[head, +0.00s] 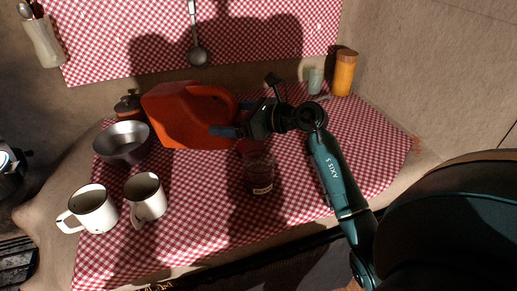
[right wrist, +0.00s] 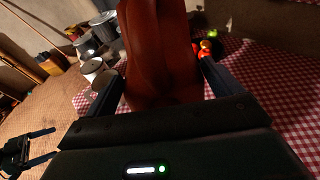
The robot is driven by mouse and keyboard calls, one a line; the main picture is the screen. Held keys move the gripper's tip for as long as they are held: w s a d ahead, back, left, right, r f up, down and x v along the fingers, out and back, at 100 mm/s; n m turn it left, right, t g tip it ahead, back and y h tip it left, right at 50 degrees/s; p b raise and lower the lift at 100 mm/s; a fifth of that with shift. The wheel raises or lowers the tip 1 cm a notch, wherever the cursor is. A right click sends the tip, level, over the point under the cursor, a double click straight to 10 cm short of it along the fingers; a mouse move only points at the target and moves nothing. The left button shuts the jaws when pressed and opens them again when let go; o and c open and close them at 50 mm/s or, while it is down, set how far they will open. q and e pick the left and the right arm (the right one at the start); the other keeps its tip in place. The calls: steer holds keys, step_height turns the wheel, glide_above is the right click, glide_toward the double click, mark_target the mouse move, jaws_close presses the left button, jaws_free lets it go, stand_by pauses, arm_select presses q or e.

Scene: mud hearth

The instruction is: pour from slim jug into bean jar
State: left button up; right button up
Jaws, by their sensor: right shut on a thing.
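The slim jug (head: 180,115) is orange-red and has a loop handle; it looks tilted and is held above the checked cloth. My right gripper (head: 232,131) is shut on it from the right. In the right wrist view the jug (right wrist: 160,50) fills the space between the fingers (right wrist: 165,85). The bean jar (head: 261,178), a clear glass jar with a pale label, stands on the cloth below and right of the jug. Its upper part is dim in shadow, and its contents are unclear. My left gripper (right wrist: 42,146) shows only in the right wrist view, open and empty at the left edge.
Two white mugs (head: 95,209) (head: 150,198) and a metal bowl (head: 122,145) stand on the left of the checked cloth (head: 200,225). An orange cylinder (head: 344,75) and a pale cup (head: 315,80) stand at the back right. A ladle (head: 197,50) hangs on the wall.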

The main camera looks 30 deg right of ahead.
arm_select(q)
steer(key=shift+d+f+b, duration=0.1)
steer(key=shift+f+b, duration=0.35)
steer(key=shift+b, duration=0.15)
arm_select(e)
steer(key=shift+s+d+r+t, duration=0.15)
steer(key=shift+r, duration=0.25)
steer(key=shift+s+d+r+t, duration=0.1)
steer(key=shift+s+r+t, duration=0.05)
steer(key=shift+r, duration=0.2)
arm_select(q)
steer(key=shift+w+f+n+t+b, duration=0.1)
steer(key=shift+f+n+t+b, duration=0.4)
steer(key=shift+f+b, duration=1.55)
arm_select(e)
steer(key=shift+s+d+f+t+y+b, duration=0.2)
steer(key=shift+f+t+y+b, duration=0.2)
steer(key=shift+t+y+b, duration=0.35)
stand_by(0.3)
